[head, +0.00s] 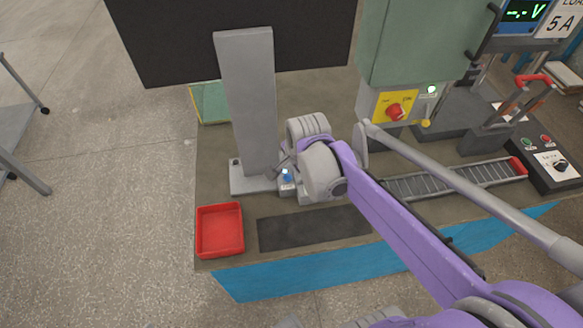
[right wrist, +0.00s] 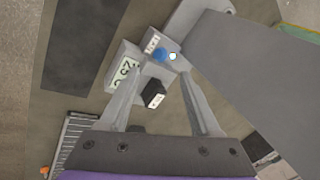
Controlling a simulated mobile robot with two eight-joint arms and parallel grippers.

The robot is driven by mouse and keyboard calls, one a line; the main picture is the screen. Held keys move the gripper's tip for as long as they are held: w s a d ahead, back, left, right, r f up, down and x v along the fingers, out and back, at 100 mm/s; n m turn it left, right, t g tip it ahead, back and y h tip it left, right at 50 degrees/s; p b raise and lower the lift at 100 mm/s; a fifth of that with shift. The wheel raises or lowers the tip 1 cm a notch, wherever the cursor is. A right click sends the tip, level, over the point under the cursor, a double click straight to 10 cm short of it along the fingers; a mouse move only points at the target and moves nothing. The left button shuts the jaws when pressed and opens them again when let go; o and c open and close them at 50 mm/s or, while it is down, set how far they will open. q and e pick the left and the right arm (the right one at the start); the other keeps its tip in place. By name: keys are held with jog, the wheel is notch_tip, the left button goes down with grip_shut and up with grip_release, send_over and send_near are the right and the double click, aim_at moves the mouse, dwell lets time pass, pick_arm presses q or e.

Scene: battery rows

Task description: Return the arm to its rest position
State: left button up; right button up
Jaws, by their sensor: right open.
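My right arm (head: 400,225) reaches from the lower right of the head view to the bench, bent over the foot of the grey post. My right gripper (head: 286,174) is at the foot of the post, mostly hidden behind its own wrist. In the right wrist view the gripper (right wrist: 162,85) has its two fingers apart, with nothing held between them. A small grey box with a blue button (right wrist: 160,55) and a lit white spot shows beyond and between the fingertips; it also shows in the head view (head: 287,180). My left gripper is not in view.
The grey post (head: 248,95) carries a dark panel (head: 170,40) close to my wrist. A red tray (head: 219,230) and a dark mat (head: 310,229) lie at the front. A green cabinet (head: 415,40) and a slotted rack (head: 450,180) stand on the right.

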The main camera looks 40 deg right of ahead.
dwell(0.4)
jog(key=s+a+n+p, duration=0.1)
jog(key=s+a+n, duration=0.3)
jog(key=a+n, duration=0.2)
jog(key=s+a+n+t+y+p, duration=0.1)
jog(key=s+a+n, duration=0.4)
jog(key=n, duration=0.5)
jog(key=shift+s+a+n+p, duration=0.3)
jog(key=shift+a+n+p, duration=0.1)
jog(key=shift+a, duration=0.8)
jog(key=shift+s+a+n, duration=0.35)
jog(key=shift+n, duration=0.35)
